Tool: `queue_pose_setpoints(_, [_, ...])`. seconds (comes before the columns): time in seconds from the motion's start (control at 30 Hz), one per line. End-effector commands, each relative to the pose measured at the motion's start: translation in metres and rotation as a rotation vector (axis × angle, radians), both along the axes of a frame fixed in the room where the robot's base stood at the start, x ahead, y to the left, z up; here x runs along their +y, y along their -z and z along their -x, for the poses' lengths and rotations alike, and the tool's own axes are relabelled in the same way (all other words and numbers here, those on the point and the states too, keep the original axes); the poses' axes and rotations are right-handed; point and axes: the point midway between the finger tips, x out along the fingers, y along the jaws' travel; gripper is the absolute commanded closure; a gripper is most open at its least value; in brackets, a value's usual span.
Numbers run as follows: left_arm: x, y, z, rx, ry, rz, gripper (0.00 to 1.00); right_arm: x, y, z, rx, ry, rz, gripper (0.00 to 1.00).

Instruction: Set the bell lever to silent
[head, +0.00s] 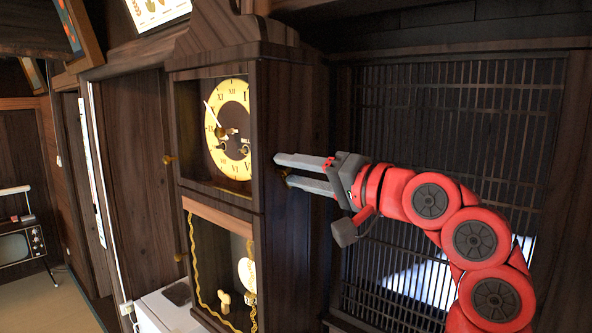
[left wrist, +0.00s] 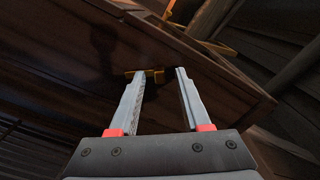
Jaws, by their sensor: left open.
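A tall dark wooden wall clock (head: 288,110) with a yellow Roman-numeral dial (head: 228,125) stands in the middle of the head view. My left gripper (head: 283,170) is open at the clock's right side panel, its fingertips close to the wood. In the left wrist view, a small brass lever (left wrist: 151,74) shows on the dark panel between the fingertips of the left gripper (left wrist: 158,72). Its left part lies close by the left fingertip; I cannot tell whether they touch. In the head view the lever is mostly hidden behind the fingers. My right gripper is not in view.
A dark lattice screen (head: 400,90) stands right of the clock, behind my arm. The clock's lower glass case holds a pendulum (head: 246,272). A white cabinet (head: 165,312) stands low at the left, and an old television (head: 18,246) is farther left.

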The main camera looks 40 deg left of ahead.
Motion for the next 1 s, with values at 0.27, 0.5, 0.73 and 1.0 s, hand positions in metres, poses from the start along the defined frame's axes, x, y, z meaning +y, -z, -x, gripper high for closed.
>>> queue_pose_setpoints(0.27, [-0.0002,0.0,0.0,0.0,0.0,0.0,0.97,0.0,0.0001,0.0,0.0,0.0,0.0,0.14])
queue_pose_setpoints(0.5, [-0.0003,0.0,-0.0001,0.0,0.001,0.001,1.0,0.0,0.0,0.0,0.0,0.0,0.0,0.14])
queue_pose_setpoints(0.73, [0.0002,0.0032,0.0041,-0.117,0.001,0.01,1.0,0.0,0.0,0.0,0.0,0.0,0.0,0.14])
queue_pose_setpoints(1.0, [0.0003,0.0035,0.0041,-0.122,0.0,0.012,0.76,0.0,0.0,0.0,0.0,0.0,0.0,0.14])
